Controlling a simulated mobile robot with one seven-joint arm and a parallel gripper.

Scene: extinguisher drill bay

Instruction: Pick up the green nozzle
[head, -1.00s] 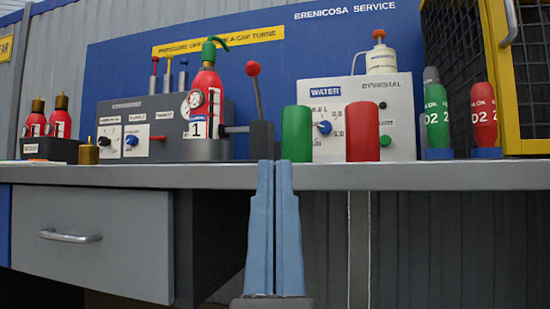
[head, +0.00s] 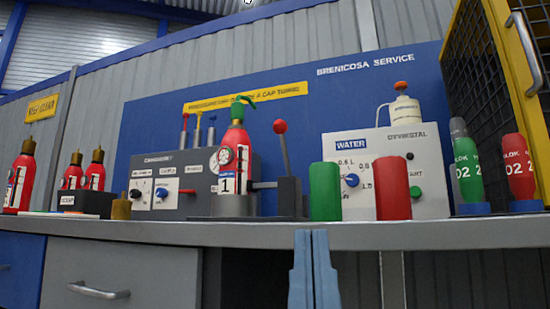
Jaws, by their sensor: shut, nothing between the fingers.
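The green nozzle (head: 243,101) is a curved green piece on top of the red extinguisher (head: 234,158), which is marked 1. The extinguisher stands upright in a grey base on the bench, in front of a dark grey control box. My gripper (head: 310,234) is shut and empty, pointing up at the front edge of the bench. In the picture it is below and to the right of the nozzle, well apart from it. Nothing hides the nozzle.
A lever with a red knob (head: 280,127) stands just right of the extinguisher. A green cylinder (head: 325,192) and a red cylinder (head: 393,189) stand on the bench (head: 440,232) farther right. A yellow-framed cage (head: 525,95) is at the right. Small extinguishers stand at the left.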

